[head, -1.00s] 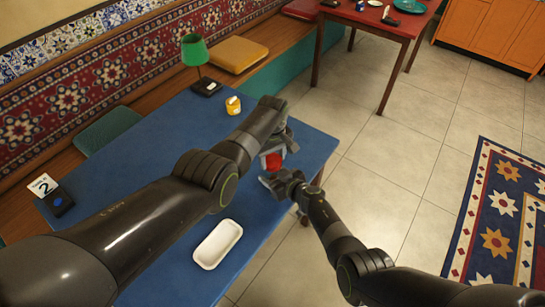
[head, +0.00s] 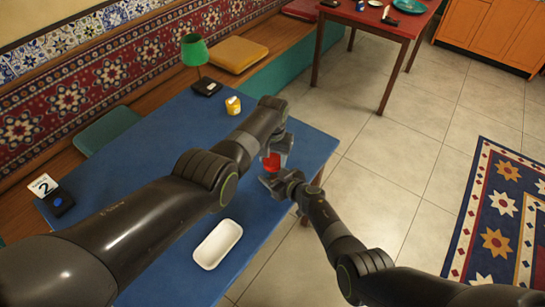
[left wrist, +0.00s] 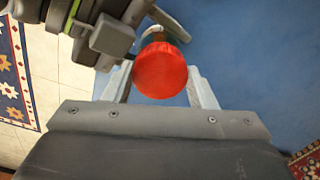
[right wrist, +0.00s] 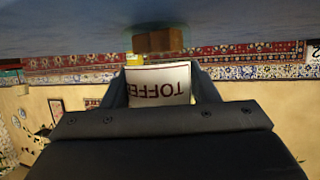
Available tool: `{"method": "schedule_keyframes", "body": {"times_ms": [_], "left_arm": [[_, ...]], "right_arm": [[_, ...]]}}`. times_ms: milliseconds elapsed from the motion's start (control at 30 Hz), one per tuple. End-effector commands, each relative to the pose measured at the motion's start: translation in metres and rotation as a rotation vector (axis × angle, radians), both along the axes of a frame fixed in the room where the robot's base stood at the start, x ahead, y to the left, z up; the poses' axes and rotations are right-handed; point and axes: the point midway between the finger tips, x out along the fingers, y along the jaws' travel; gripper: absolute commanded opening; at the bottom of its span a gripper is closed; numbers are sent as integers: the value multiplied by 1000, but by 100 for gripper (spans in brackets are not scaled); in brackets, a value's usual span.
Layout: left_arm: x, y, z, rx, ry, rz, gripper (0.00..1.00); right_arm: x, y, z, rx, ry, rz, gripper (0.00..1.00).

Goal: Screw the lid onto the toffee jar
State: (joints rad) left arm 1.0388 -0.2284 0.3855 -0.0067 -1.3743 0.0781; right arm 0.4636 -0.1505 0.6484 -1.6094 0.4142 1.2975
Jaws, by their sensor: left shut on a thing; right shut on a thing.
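The red lid (head: 272,162) is between the fingers of my left gripper (left wrist: 162,88), which is shut on it. It shows from above as a round ribbed red cap (left wrist: 161,70) in the left wrist view. The toffee jar shows in the right wrist view by its white label (right wrist: 160,84), which reads upside down, with brown contents beyond it. My right gripper (right wrist: 162,92) is shut on the jar from the side. In the head view my right gripper (head: 270,180) is just below the lid. The seam between lid and jar is hidden, so I cannot tell how they meet.
My grippers are near the table's right edge. A red table (head: 385,20) stands farther back.

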Motion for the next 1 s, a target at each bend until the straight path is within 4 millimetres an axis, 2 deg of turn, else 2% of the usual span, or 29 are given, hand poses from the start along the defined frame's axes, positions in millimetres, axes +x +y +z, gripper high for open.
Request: {"method": "schedule_keyframes", "body": {"times_ms": [233, 267, 400, 1000], "left_arm": [[0, 1, 0, 1, 1, 1, 24], [0, 1, 0, 1, 1, 1, 54], [0, 0, 0, 0, 1, 1, 72], [-2, -5, 4, -9, 5, -2, 73]], "right_arm": [[0, 0, 0, 0, 0, -1, 0], [0, 0, 0, 0, 0, -1, 0], [0, 0, 0, 0, 0, 0, 0], [0, 2, 0, 2, 0, 3, 0]]}}
